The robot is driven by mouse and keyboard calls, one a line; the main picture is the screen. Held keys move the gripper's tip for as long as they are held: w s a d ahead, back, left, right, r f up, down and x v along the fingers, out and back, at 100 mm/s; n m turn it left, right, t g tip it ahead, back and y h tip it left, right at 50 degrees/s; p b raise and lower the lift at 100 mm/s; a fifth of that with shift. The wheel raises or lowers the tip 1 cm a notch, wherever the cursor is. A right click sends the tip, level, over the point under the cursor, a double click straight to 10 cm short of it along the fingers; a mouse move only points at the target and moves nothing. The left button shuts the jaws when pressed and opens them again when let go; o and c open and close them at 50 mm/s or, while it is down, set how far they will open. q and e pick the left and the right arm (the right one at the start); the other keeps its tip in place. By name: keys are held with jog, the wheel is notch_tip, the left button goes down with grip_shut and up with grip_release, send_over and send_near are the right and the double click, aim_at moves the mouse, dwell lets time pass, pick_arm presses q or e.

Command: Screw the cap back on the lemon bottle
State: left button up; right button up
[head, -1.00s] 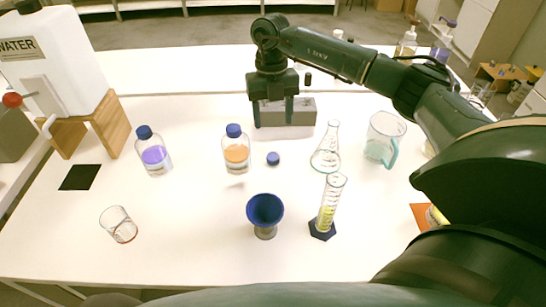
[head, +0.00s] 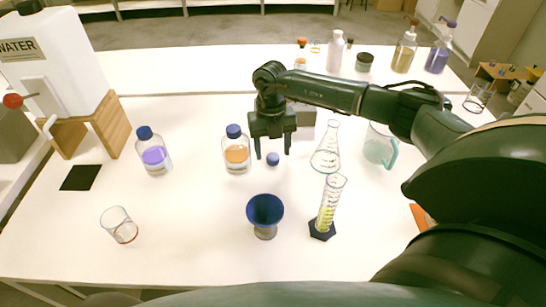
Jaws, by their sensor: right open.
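A small loose blue cap (head: 273,158) lies on the white table, right of the orange bottle. My right gripper (head: 273,151) is open and points down, its two fingers at the left and right of the cap in the picture. I cannot tell its exact height above the table. No bottle that is clearly the lemon one shows; my right arm hides part of the table's right side. My left gripper is not in view.
A conical flask (head: 327,158), a measuring cylinder with yellow liquid (head: 328,208) and a blue funnel (head: 265,209) stand nearby. A grey box (head: 304,118) is behind the gripper. An empty glass (head: 119,226) and a black mat (head: 80,177) are at the left.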

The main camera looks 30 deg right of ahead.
jog(key=shift+s+f, duration=0.1)
jog(key=shift+f, duration=0.7)
jog(key=c, duration=1)
